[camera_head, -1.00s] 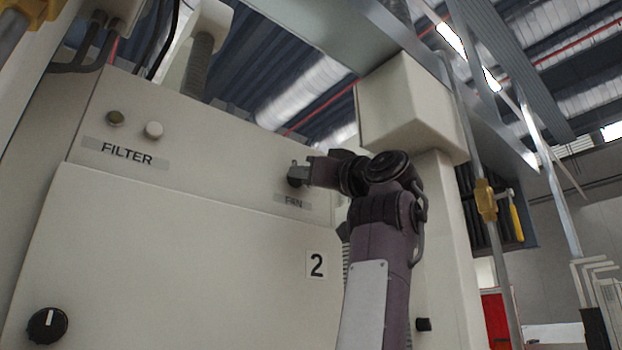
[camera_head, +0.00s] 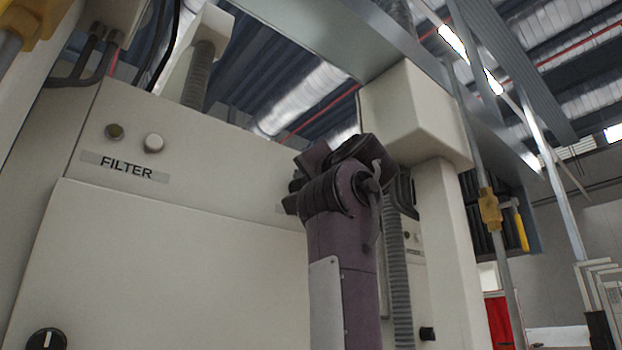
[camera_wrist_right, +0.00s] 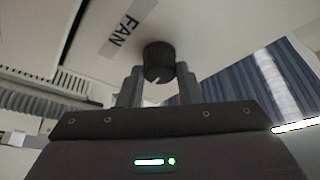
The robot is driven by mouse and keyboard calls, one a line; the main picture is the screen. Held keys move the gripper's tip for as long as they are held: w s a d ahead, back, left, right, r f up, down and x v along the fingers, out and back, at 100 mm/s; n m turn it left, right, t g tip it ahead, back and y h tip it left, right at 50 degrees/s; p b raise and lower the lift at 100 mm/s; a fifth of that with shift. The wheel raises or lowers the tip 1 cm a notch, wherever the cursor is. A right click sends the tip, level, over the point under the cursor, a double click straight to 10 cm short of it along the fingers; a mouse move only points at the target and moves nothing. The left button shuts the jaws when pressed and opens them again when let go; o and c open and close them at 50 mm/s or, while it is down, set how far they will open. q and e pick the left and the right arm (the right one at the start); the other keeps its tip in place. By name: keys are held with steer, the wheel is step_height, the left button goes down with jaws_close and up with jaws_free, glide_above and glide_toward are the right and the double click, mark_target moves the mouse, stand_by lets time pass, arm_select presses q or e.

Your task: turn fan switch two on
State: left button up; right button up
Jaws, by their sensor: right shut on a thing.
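The fan switch (camera_wrist_right: 158,62) is a round black knob with a pale pointer mark, on the cream panel next to the FAN label (camera_wrist_right: 128,27) in the right wrist view. My right gripper (camera_wrist_right: 158,80) has one finger on each side of the knob and is shut on it. In the head view my right arm and wrist cover the knob and nearly all of the FAN label. My left gripper is not in view.
The cream cabinet panel (camera_head: 160,260) carries a FILTER label (camera_head: 125,167) with two round buttons above it. Another black knob (camera_head: 46,340) sits at lower left. A cream box and post (camera_head: 418,115) and a ribbed hose (camera_head: 397,265) stand right beside my arm.

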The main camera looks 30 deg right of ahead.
steer(key=shift+m+g, duration=0.3)
steer(key=shift+m, duration=0.5)
steer(key=shift+h, duration=0.3)
steer(key=o, duration=0.6)
steer(key=shift+w, duration=0.1)
steer(key=o, duration=0.3)
steer(key=shift+w+a, duration=0.1)
steer(key=shift+o, duration=0.4)
steer(key=shift+w, duration=0.15)
steer(key=b+v, duration=0.4)
steer(key=v, duration=0.4)
steer(key=shift+b, duration=0.35)
